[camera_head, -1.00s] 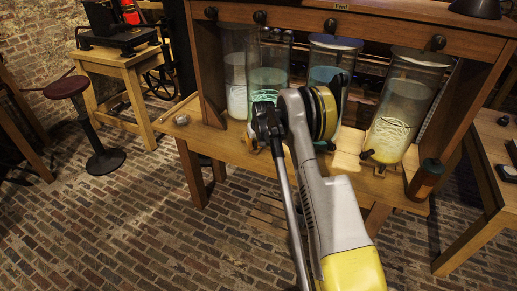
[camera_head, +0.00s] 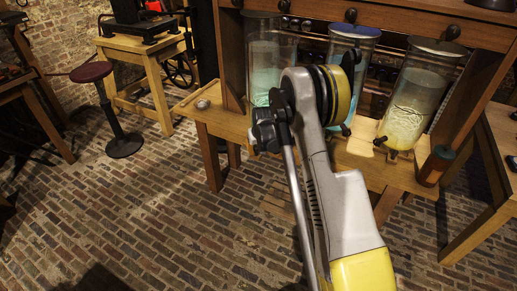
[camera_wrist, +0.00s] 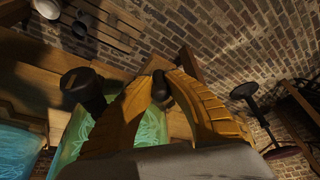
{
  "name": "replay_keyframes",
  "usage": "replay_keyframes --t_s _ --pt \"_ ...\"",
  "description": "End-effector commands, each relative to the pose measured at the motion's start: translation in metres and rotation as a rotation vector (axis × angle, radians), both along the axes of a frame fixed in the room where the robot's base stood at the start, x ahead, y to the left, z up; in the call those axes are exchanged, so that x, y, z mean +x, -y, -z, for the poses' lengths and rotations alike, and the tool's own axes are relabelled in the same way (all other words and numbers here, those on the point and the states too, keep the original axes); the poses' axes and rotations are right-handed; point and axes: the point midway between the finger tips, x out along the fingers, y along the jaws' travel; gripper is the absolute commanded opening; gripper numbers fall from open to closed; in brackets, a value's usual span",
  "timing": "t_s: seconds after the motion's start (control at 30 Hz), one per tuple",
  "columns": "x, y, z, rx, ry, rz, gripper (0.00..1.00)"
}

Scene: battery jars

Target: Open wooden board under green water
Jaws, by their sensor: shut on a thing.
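The jar with pale green liquid (camera_head: 268,72) stands on the wooden stand in the head view, partly behind my arm. In the wrist view, a green jar (camera_wrist: 70,142) shows at the left, and green liquid shows between my fingers. My gripper (camera_wrist: 162,78) has its yellow fingers closed around a small dark knob (camera_wrist: 160,92). A wooden piece (camera_wrist: 188,62) shows just behind the fingertips; I cannot tell whether it is the board. In the head view my arm hides the fingers and the board front.
A teal jar with a blue lid (camera_head: 352,48) and a yellow jar (camera_head: 412,95) stand to the right. A dark stool (camera_head: 122,140) stands at the left, beside a wooden table (camera_head: 150,75). The brick floor in front is clear.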

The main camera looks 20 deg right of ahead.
Motion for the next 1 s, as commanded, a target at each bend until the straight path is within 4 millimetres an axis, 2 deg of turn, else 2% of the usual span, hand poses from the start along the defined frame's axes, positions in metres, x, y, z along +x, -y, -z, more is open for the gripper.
replay_keyframes --t_s 0.3,0.33,0.4,0.77,0.87,1.0 --pt "0.002 -0.004 -0.001 0.004 0.005 -0.004 0.00" --pt "0.002 -0.004 -0.001 0.004 0.005 -0.004 0.23" --pt "0.002 -0.004 -0.001 0.004 0.005 -0.004 0.41" --pt "-0.001 -0.002 -0.004 0.002 0.002 -0.001 0.41" --pt "-0.006 -0.002 -0.016 0.002 0.002 -0.001 0.41" --pt "-0.017 -0.004 -0.044 0.003 0.002 -0.001 0.41"
